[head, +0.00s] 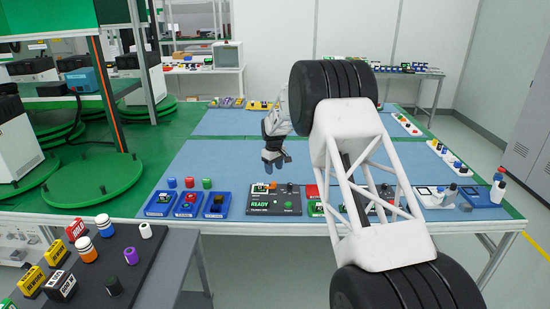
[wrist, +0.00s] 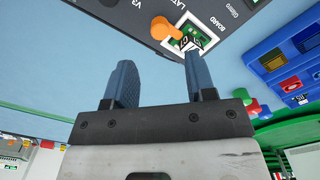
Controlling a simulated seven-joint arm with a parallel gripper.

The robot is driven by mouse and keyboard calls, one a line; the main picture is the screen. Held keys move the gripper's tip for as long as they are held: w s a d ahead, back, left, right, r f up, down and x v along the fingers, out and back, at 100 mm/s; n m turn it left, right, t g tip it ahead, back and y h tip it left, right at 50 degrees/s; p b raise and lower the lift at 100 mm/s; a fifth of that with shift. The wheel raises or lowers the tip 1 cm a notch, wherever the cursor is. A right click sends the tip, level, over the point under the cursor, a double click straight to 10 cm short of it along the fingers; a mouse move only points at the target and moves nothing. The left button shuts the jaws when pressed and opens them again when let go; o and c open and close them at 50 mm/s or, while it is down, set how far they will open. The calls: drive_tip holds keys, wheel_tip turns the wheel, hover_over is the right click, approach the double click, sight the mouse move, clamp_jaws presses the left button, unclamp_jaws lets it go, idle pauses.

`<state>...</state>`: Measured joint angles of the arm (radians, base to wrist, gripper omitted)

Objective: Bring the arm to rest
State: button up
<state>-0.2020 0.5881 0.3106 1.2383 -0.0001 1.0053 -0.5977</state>
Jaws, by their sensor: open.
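My gripper (head: 272,165) hangs over the blue mat, near the middle of the head view, just behind a dark fixture panel (head: 288,208). In the wrist view my gripper (wrist: 157,66) has its two blue-grey fingers apart with nothing between them. The dark panel (wrist: 222,18) lies beyond the fingertips, with an orange part (wrist: 166,28) beside a small green board (wrist: 187,38). My white arm link covers part of the work table in the head view.
Blue trays (head: 156,210) with small parts stand left of the panel. Red, blue and green pegs (head: 189,183) stand behind them. A green turntable (head: 92,183) is at left. A dark table (head: 150,262) with bottles and blocks is at front left. Blue mat (head: 215,160) left of my gripper is clear.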

drive_tip(key=s+d+r+m, duration=0.2)
drive_tip(key=s+d+r, duration=0.3)
drive_tip(key=s+r, duration=0.5)
drive_tip(key=s+d+r+m+t, duration=0.1)
drive_tip(key=s+d+r, duration=0.3)
drive_tip(key=s+r, duration=0.55)
drive_tip(key=s+d+r+m, duration=0.2)
drive_tip(key=s+d+r, duration=0.4)
drive_tip(key=s, duration=0.7)
drive_tip(key=s+d+f+m, duration=0.1)
drive_tip(key=s+d+m, duration=0.1)
drive_tip(key=s, duration=1.7)
drive_tip(key=s+d+f+m+t, duration=0.1)
drive_tip(key=s+d, duration=0.3)
drive_tip(key=s, duration=1.6)
drive_tip(key=shift+s+m+t, duration=0.2)
drive_tip(key=shift+m+t, duration=0.1)
drive_tip(key=shift+m, duration=0.4)
drive_tip(key=shift+d, duration=0.1)
drive_tip(key=shift+c, duration=0.2)
